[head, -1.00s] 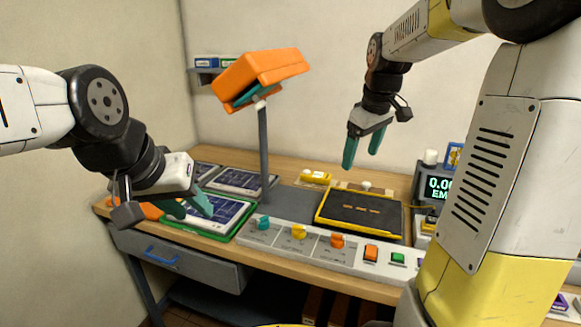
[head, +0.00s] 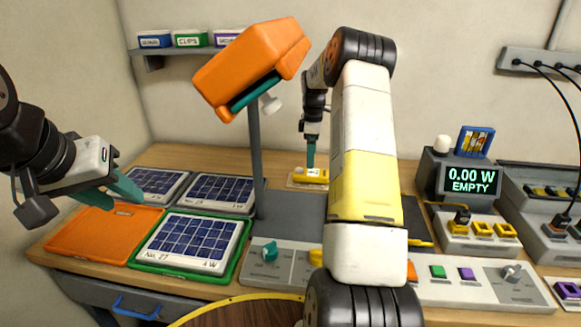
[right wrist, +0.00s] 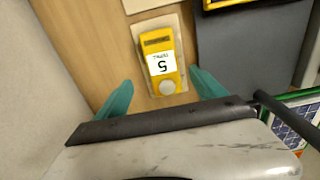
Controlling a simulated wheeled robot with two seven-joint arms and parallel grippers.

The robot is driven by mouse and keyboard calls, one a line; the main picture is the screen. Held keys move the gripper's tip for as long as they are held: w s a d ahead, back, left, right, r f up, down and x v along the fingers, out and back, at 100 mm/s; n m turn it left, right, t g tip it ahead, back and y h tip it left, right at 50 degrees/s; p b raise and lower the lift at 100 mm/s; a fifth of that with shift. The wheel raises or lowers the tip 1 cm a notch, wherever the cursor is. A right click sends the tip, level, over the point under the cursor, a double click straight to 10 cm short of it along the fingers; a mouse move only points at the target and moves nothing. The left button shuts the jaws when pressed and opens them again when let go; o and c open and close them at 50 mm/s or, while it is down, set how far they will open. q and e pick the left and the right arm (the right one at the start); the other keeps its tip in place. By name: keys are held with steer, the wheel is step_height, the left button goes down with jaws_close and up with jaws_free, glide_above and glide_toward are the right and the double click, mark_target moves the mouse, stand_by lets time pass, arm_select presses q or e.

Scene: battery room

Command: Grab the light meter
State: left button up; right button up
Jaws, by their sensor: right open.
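The light meter is a small yellow device (head: 311,174) with a white label. It lies on a pale pad at the back of the bench in the head view. In the right wrist view the light meter (right wrist: 160,60) shows a white label with a 5 and a pale round part at its near end. My right gripper (right wrist: 158,92) is open, with its teal fingers on either side of the meter's near end and not touching it.
An orange lamp (head: 250,70) on a grey post stands left of the meter. Solar panels (head: 190,240) and an orange mat (head: 95,235) lie at the left. A control strip (head: 450,280) runs along the front. A display box (head: 465,180) stands at the right.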

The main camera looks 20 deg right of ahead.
mark_target(311, 172)
steer(key=f, duration=0.6)
steer(key=shift+s+a+f, duration=0.1)
steer(key=shift+s+f, duration=0.05)
steer(key=shift+s, duration=0.1)
steer(key=shift+c, duration=0.4)
steer(key=c, duration=1.5)
